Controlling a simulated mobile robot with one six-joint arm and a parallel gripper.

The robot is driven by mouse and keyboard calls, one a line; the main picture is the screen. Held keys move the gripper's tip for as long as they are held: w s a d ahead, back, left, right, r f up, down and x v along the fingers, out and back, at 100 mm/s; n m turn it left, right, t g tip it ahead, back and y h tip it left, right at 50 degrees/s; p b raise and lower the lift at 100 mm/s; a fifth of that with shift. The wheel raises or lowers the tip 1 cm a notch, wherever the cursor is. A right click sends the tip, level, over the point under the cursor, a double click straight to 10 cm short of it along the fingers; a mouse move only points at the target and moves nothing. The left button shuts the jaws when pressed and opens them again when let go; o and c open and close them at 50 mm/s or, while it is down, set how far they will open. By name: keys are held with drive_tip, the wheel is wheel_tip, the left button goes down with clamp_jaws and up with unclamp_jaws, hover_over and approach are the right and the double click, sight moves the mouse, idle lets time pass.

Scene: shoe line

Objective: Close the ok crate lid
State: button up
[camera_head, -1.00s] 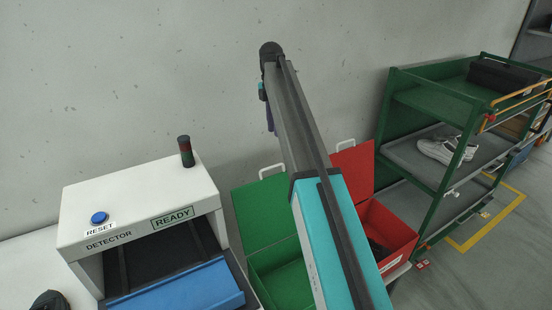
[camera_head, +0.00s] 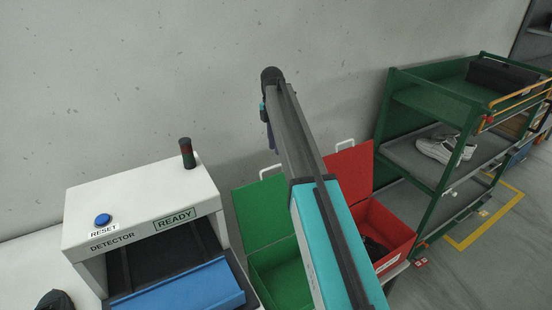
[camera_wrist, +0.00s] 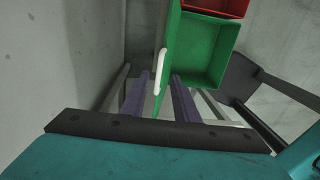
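The green crate (camera_head: 282,278), which I take to be the ok crate, stands right of the detector. Its green lid (camera_head: 262,212) stands open and upright at the crate's back, with a white handle (camera_head: 270,171) on its top edge. My gripper (camera_head: 268,122) is above the lid near this handle, partly hidden by my arm. In the wrist view its two purple fingers (camera_wrist: 159,98) are apart. The white handle (camera_wrist: 160,70) shows between them in the picture; whether it lies between them in depth I cannot tell. My arm hides the green crate's right side.
A red crate (camera_head: 392,228) with its red lid (camera_head: 352,172) open stands to the right. The white detector (camera_head: 140,210) with a blue ramp (camera_head: 185,290) is on the left. A green shelf rack (camera_head: 400,100) holding a white shoe (camera_head: 440,150) stands at right.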

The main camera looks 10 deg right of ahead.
drive_tip(key=shift+s+d+f+p, duration=0.15)
drive_tip(key=shift+f+p, duration=0.4)
drive_tip(key=shift+f, duration=1.2)
drive_tip(key=shift+s+a+f+p, duration=0.1)
drive_tip(key=shift+f+p, duration=0.4)
drive_tip(key=shift+f, duration=1.25)
clamp_jaws()
